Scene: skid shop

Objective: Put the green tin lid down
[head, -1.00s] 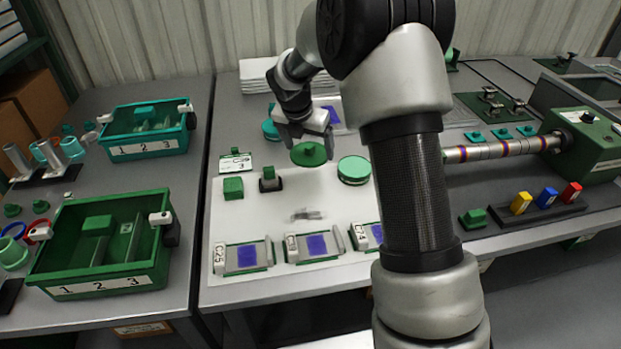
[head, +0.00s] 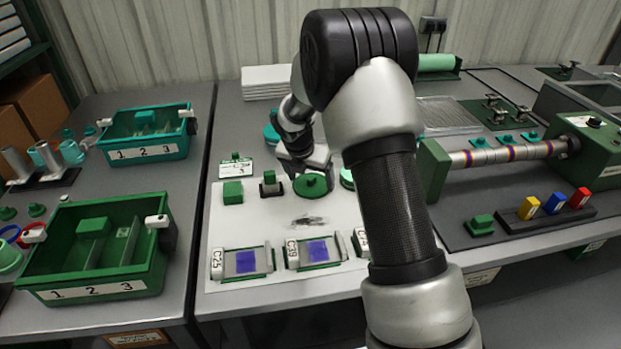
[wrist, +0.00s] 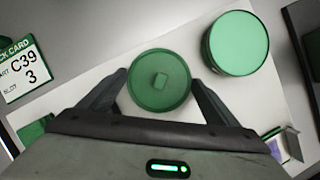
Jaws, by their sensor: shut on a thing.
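The green tin lid (head: 311,187) is a round dark green disc with a small knob on top. My gripper (head: 305,172) is shut on it. In the wrist view the lid (wrist: 159,80) sits level between the two fingers of my gripper (wrist: 160,92), one on each side of its rim. The lid is low over the pale mat (head: 230,228); I cannot tell whether it touches. A round green tin (wrist: 243,43) stands to its right, apart from it. In the head view my arm partly hides this tin (head: 347,178).
A green block (head: 232,192) and a small stand (head: 269,184) are left of the lid. Slotted holders with blue squares (head: 316,250) line the mat's front. A teal tin (head: 270,134) is behind my gripper. A dark smudge or small item (head: 308,220) is in front of the lid.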

